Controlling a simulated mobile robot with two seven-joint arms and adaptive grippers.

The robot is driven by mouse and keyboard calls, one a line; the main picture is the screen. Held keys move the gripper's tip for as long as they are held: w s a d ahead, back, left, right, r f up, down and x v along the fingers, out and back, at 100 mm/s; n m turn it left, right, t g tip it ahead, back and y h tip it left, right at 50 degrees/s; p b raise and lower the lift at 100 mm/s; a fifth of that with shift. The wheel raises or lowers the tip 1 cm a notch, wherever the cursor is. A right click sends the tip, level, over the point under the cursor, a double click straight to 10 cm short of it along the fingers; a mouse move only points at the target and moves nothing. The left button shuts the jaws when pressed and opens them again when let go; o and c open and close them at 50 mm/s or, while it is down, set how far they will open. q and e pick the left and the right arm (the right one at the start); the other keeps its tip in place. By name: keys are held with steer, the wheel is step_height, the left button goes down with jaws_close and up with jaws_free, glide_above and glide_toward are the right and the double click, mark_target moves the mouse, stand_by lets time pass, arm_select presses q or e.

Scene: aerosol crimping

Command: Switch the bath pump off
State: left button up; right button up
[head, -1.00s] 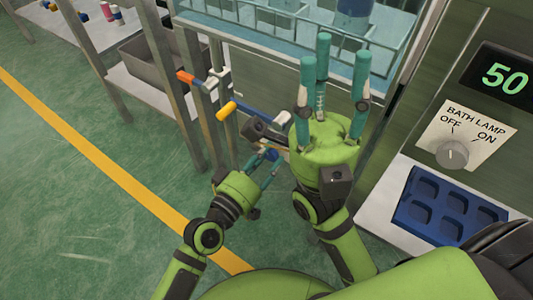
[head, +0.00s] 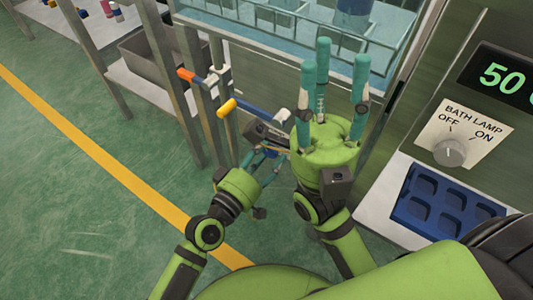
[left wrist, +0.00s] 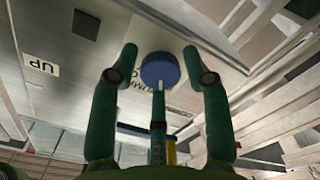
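In the left wrist view, a round blue knob (left wrist: 160,70) sits on a pale panel. The dark lettering beside it is partly covered, so I cannot read the pump's setting. My left gripper (left wrist: 160,75) has its fingers spread around the knob; the middle finger overlaps it in the picture, and I cannot tell whether it touches. In the head view, my left gripper (head: 265,155) is low beside the bath frame, and the knob cannot be made out. My right gripper (head: 335,85) is open and empty, its three fingers pointing up in front of the bath.
The bath lamp dial (head: 450,153) is on the right panel, above a blue tray (head: 440,205) with several pockets. Coloured handles (head: 227,107) stick out by the bath frame (head: 188,50). The water bath (head: 270,15) is behind. Green floor is clear at left.

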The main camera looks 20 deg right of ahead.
stand_by(0.3)
arm_select(q)
steer(key=v, duration=1.2)
stand_by(0.3)
